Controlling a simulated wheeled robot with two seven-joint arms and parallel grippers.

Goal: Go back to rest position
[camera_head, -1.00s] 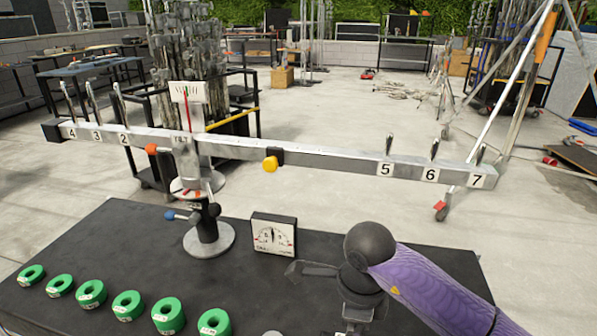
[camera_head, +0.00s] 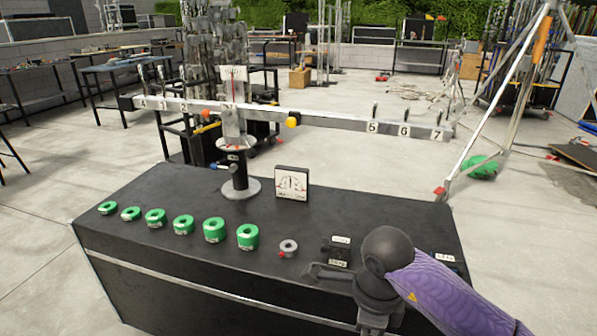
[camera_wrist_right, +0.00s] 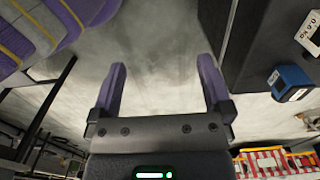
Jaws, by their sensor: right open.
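My right gripper (camera_wrist_right: 160,82) shows in the right wrist view with its two purple fingers apart and nothing between them. Pale floor shows beyond the fingers. In the head view my purple right arm (camera_head: 440,290) comes in from the lower right, over the right part of the black table (camera_head: 200,265); I cannot make out its fingers there. My left arm and left gripper are not in view.
A long balance beam (camera_head: 330,118) with numbered pegs stands on the table. Several green ring weights (camera_head: 214,230), a dial (camera_head: 292,183) and a small grey ring (camera_head: 288,249) are on the tabletop. A tripod (camera_head: 505,95) stands right. A blue block (camera_wrist_right: 292,83) shows in the wrist view.

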